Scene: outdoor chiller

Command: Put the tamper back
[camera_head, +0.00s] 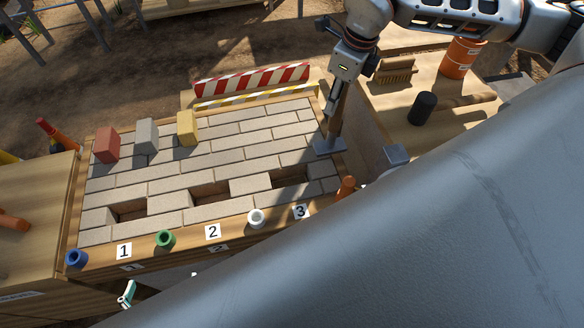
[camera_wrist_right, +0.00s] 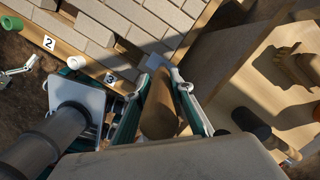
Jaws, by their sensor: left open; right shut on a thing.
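The tamper, with a brown wooden handle and a flat grey foot (camera_head: 330,147), is upright near the right edge of the paving bed in the head view. My right gripper (camera_head: 336,100) is shut on its handle. The right wrist view shows the brown handle (camera_wrist_right: 160,108) between my right gripper's teal fingers (camera_wrist_right: 158,95), with the grey foot beyond. I cannot tell whether the foot touches the bricks. My left gripper (camera_head: 127,293) is open and empty, low in front of the bed and partly cut off by my own grey body part.
The paving bed (camera_head: 150,180) has three gaps. Red (camera_head: 107,146), grey (camera_head: 147,136) and yellow (camera_head: 187,128) bricks stand on it. A striped barrier (camera_head: 250,80) lines its back. The right table holds a brush (camera_head: 397,70), black cylinder (camera_head: 422,108) and orange container (camera_head: 461,57).

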